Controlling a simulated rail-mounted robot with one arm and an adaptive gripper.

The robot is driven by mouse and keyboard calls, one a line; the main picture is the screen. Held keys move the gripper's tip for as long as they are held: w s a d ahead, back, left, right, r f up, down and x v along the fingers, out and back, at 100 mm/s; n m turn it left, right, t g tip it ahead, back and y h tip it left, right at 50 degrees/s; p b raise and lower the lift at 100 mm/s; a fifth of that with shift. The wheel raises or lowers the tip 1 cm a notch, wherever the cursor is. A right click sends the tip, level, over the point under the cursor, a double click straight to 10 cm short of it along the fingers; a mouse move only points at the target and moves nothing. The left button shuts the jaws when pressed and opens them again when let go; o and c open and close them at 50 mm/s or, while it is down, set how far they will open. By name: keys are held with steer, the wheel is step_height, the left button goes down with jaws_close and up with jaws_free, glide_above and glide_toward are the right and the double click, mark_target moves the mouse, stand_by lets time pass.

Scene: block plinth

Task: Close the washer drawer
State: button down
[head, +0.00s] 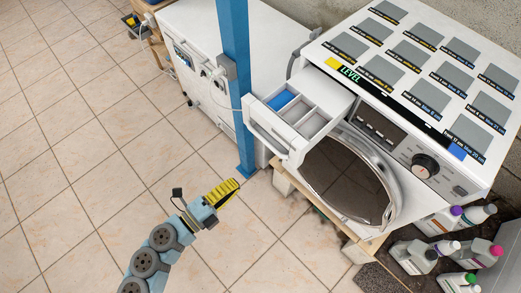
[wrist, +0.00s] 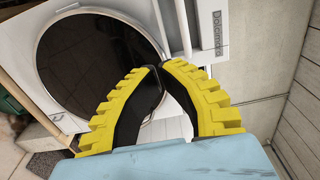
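The washer drawer (head: 304,121) is white and stands pulled out from the front of the white washing machine (head: 330,52) in the head view. Its open compartments show, one with a blue insert (head: 283,99). My gripper (head: 233,185), with yellow ribbed fingers, is in front of and below the drawer in the picture, apart from it and over the tiled floor. In the wrist view my gripper (wrist: 160,68) has its fingertips together with nothing visible between them. A white panel with lettering (wrist: 207,27) shows beyond them; I cannot tell whether it is the drawer front.
The round washer door (head: 347,178) is below the drawer. A blue post (head: 234,80) rises close to the drawer's left. Several bottles (head: 413,255) stand at lower right. A white appliance (head: 202,43) stands behind the post. Tiled floor (head: 90,120) is clear at left.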

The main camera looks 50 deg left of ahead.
steer(key=w+a+p, duration=0.2)
steer(key=w+p, duration=0.1)
steer(key=w, duration=1)
steer(key=shift+w, duration=0.3)
stand_by(0.3)
steer(key=shift+f, duration=0.15)
